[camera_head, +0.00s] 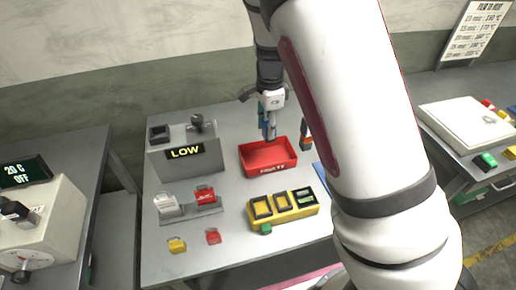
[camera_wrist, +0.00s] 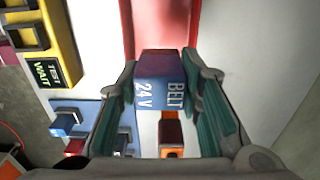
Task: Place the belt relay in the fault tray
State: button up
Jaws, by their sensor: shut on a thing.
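The belt relay (camera_wrist: 160,80) is a blue block marked "BELT 24V" in the wrist view. My gripper (camera_wrist: 160,100) is shut on it, with a teal-padded finger on each side. The fault tray is an open red box (camera_head: 268,158) on the middle table, and its red surface also shows beyond the relay in the wrist view (camera_wrist: 160,22). In the head view my gripper (camera_head: 269,136) points down at the tray's back edge. The relay's exact height over the tray is hard to tell, and the tray's visible floor looks empty.
A yellow slotted block (camera_head: 283,206) stands in front of the tray. A grey box with a "LOW" display (camera_head: 185,152) stands left. An orange-and-dark item (camera_head: 306,135) is close right of the tray. Blue blocks (camera_wrist: 65,121) sit on a blue area. My arm hides the table's right side.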

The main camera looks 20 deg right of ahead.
notch_tip(320, 180, down, 10)
jog(key=shift+r+p, duration=0.25)
jog(key=shift+p, duration=0.2)
jog(key=shift+f, duration=0.1)
jog(key=o, duration=1.2)
